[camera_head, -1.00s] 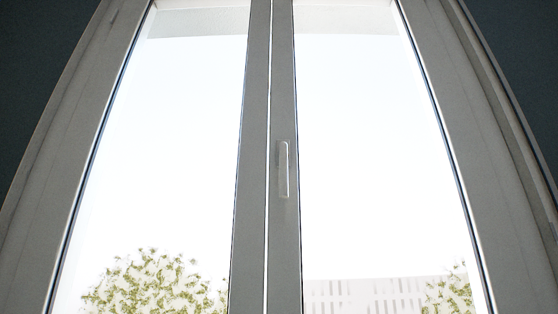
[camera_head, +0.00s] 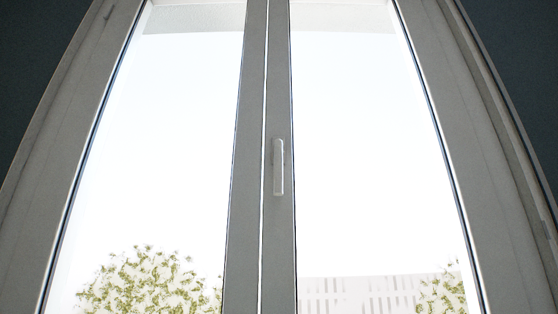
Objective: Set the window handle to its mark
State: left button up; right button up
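The window handle (camera_head: 278,168) is a slim, light grey bar on the middle frame of the window (camera_head: 249,200). It stands upright, lengthwise along the right-hand sash's inner stile. I cannot make out a mark near it. Neither of my grippers shows in the head view, and nothing touches the handle.
Two tall glass panes flank the grey middle stiles, with wide grey outer frames (camera_head: 474,200) and dark wall (camera_head: 520,60) at the upper corners. A tree (camera_head: 150,282) and a pale building (camera_head: 360,294) show outside. Nothing stands in front of the window.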

aim_at(278, 149)
jog(key=k+j, duration=0.15)
jog(key=k, duration=0.3)
jog(key=k+j, duration=0.15)
jog(key=k, duration=0.35)
jog(key=k+j, duration=0.15)
jog(key=k, duration=0.3)
